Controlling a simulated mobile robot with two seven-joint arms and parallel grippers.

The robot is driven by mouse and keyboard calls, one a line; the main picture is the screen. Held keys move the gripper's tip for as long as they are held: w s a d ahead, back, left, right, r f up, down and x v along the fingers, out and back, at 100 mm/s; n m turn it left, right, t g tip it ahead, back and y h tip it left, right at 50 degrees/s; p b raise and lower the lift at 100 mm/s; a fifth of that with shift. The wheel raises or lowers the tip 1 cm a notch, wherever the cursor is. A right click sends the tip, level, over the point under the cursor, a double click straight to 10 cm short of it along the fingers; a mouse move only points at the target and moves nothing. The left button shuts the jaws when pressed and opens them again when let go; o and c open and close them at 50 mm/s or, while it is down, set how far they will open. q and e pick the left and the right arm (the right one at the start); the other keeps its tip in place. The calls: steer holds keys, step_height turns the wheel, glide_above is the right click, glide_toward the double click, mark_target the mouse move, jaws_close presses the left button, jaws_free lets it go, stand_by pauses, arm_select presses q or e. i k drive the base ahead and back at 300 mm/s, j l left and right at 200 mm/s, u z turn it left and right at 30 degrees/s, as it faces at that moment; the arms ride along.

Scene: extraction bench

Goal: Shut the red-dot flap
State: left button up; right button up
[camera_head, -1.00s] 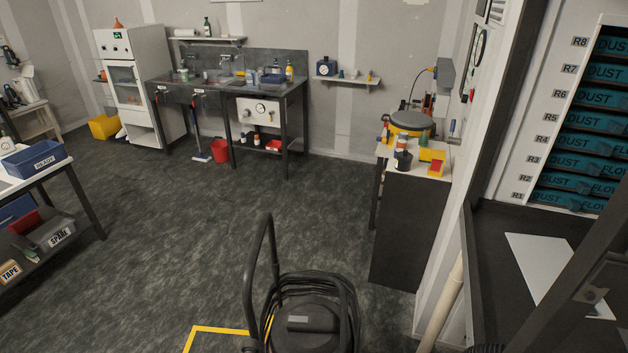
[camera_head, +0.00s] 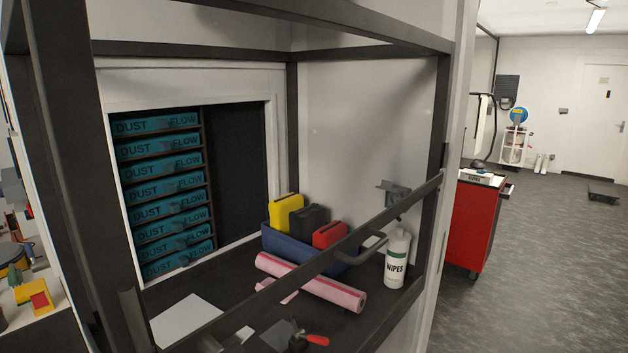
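I cannot make out a flap with a red dot in this view. The extraction bench enclosure (camera_head: 375,110) fills the left and middle, with a dark frame around its opening. A dark slanting bar (camera_head: 413,200) with a handle (camera_head: 362,246) crosses the front of the opening. At the back, a rack holds several stacked teal DUST FLOW cartridges (camera_head: 160,187), with a dark panel (camera_head: 237,165) to their right. Neither of my grippers is in view.
Inside the bench stand a blue bin (camera_head: 290,246) with yellow, black and red cases, a pink roll (camera_head: 325,288), a WIPES bottle (camera_head: 397,262), a white sheet (camera_head: 185,320) and a red-handled tool (camera_head: 316,340). A red cabinet (camera_head: 474,225) stands outside, right. The floor beyond is largely clear.

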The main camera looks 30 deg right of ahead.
mark_target(386, 186)
steer(key=i+l+z, duration=0.15)
steer(key=z, duration=0.3)
steer(key=i+l+z, duration=0.15)
steer(key=z, duration=0.35)
steer(key=i+z, duration=0.2)
steer(key=z, duration=0.25)
steer(key=l+u, duration=0.3)
steer(key=i+l+u, duration=0.25)
steer(key=l+u, duration=0.2)
steer(key=i+l+u, duration=0.15)
steer(key=l+u, duration=0.25)
steer(key=l, duration=0.15)
steer(key=i+l+u, duration=0.1)
steer(key=l+u, duration=0.35)
steer(key=l, duration=0.15)
steer(key=l+u, duration=0.45)
steer(key=l, duration=0.1)
